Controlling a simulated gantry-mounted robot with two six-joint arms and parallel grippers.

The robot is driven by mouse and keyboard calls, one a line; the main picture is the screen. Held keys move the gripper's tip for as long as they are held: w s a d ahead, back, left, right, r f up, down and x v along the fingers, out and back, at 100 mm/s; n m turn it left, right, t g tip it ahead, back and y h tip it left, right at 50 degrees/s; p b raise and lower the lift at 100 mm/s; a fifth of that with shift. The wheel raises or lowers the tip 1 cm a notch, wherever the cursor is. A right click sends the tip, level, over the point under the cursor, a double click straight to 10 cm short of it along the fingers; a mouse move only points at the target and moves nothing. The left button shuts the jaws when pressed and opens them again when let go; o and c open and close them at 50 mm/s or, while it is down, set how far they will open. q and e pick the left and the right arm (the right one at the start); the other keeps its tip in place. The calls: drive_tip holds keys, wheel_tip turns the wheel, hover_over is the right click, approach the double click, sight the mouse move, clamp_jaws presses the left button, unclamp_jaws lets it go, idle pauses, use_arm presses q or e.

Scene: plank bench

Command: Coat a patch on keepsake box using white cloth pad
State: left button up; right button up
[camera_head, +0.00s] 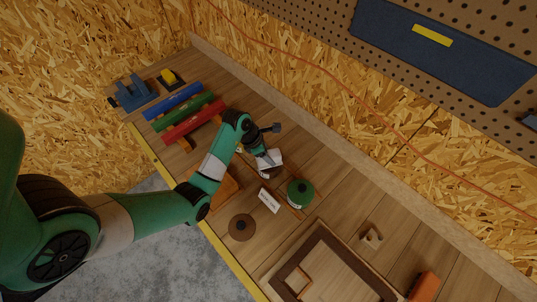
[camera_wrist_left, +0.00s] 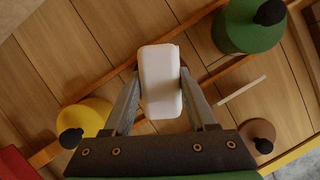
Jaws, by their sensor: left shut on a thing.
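My left gripper (camera_head: 268,158) is shut on the white cloth pad (camera_wrist_left: 161,82), a rounded white block between its two grey fingers. The pad also shows in the head view (camera_head: 274,157), above the middle of the bench. A green lidded tin (camera_head: 301,193) stands right of the gripper, a brown one (camera_head: 242,227) nearer the front edge. A yellow tin (camera_wrist_left: 90,115) shows left of the gripper in the wrist view. My right gripper is out of view.
A white label card (camera_head: 269,200) stands by the green tin. Blue, green and red bars (camera_head: 182,117) lie at the left. A dark-edged tray (camera_head: 322,238), a small wooden piece (camera_head: 371,237) and an orange block (camera_head: 424,287) are at the right. A pegboard rises behind.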

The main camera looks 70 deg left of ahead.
sight(274, 152)
use_arm(q)
drive_tip(key=shift+f+b, duration=0.45)
drive_tip(key=shift+f, duration=0.15)
idle(1.2)
drive_tip(key=shift+r, duration=0.1)
wheel_tip(274, 152, up, 7)
drive_tip(key=p, duration=0.7)
drive_tip(key=shift+r, duration=0.1)
